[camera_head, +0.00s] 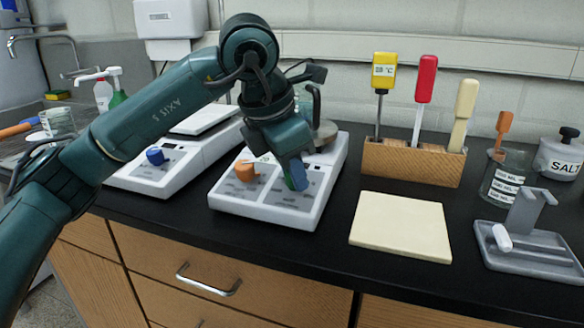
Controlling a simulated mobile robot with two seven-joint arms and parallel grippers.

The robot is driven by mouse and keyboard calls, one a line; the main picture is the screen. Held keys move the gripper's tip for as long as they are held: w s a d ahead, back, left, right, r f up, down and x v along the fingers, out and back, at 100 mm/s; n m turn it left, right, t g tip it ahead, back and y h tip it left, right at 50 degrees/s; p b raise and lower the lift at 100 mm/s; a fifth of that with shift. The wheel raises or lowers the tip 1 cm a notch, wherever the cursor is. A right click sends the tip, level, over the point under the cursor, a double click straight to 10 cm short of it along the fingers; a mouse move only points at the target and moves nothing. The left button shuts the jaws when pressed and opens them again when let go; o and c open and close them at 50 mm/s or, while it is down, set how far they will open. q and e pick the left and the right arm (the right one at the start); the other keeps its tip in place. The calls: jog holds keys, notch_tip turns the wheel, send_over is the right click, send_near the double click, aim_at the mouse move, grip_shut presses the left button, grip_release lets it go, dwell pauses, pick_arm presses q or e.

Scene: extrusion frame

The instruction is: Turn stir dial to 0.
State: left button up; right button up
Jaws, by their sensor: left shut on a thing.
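A white stirrer hotplate (262,214) stands on the black bench, with an orange dial (245,171) on the left of its sloped front panel. My left gripper (297,176) reaches down from above to the right part of that panel. It is shut on the dial there, which the fingers almost wholly hide. I take this to be the stir dial; its pointer and scale marks are not readable. My right gripper is not in view.
Another white device (136,181) with a blue dial (155,156) stands close on the left. A cream board (401,226) lies to the right. Behind it is a wooden block (413,162) with several upright tools. A grey stand (530,251) is at far right.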

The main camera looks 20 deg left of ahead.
pick_arm(q)
jog(key=o, duration=1)
jog(key=p+v, duration=0.1)
jog(key=v, duration=1.2)
jog(key=shift+s+p, duration=0.1)
jog(key=shift+p, duration=0.2)
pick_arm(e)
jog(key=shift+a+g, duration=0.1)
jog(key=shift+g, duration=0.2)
